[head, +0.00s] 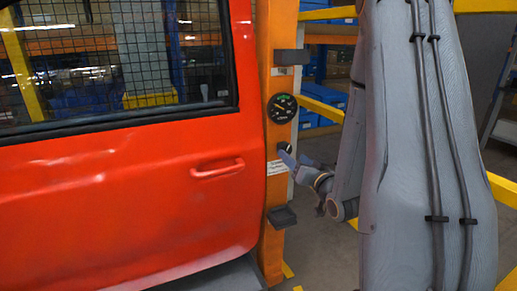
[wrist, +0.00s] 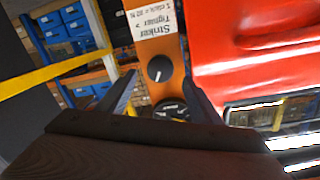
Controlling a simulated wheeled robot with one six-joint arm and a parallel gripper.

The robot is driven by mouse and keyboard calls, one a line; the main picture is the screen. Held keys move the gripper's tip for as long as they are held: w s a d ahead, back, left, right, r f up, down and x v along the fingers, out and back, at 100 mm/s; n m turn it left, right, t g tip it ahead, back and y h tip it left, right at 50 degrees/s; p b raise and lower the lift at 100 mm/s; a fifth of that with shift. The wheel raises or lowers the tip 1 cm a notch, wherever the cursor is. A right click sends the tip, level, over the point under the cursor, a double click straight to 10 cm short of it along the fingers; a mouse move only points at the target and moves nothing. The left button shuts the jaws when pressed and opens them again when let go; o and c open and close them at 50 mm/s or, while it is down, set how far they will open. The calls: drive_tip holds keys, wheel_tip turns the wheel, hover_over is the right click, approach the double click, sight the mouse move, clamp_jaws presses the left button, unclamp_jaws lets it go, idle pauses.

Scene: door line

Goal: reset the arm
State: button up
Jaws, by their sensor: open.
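My gripper (head: 291,159) is open, at the right of the orange post in the head view. In the wrist view its two fingers (wrist: 160,80) stand apart, one on each side of a round black knob (wrist: 158,68) with a white pointer line. Nothing is held. The knob also shows in the head view (head: 284,147), close to the fingertips. I cannot tell whether the tips reach past its face. My grey arm fills the right of the head view.
The orange post (head: 273,240) carries a dial gauge (head: 282,108), a white label (wrist: 147,27) and dark blocks above (head: 291,57) and below (head: 282,217). A red door (head: 130,200) with a handle (head: 217,169) fills the left. Yellow rails (head: 322,110) and shelves with blue bins stand behind.

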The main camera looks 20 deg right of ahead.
drive_tip(key=shift+a, duration=0.1)
drive_tip(key=s+a+f+n+g+p, duration=0.2)
drive_tip(key=s+a+f+g, duration=0.3)
drive_tip(key=a+g, duration=0.4)
drive_tip(key=s+a+r+n+g, duration=0.1)
drive_tip(key=s+a+g, duration=0.3)
drive_tip(key=s, duration=0.6)
drive_tip(key=s+a+r+n+g+p, duration=0.1)
drive_tip(key=s+a+g, duration=0.3)
drive_tip(key=s+a, duration=0.3)
drive_tip(key=s, duration=0.3)
drive_tip(key=shift+s+r+n+g+y+p, duration=0.15)
drive_tip(key=shift+s+n+g+y+p, duration=0.05)
drive_tip(key=shift+n+g+y+p, duration=0.1)
drive_tip(key=shift+c, duration=0.4)
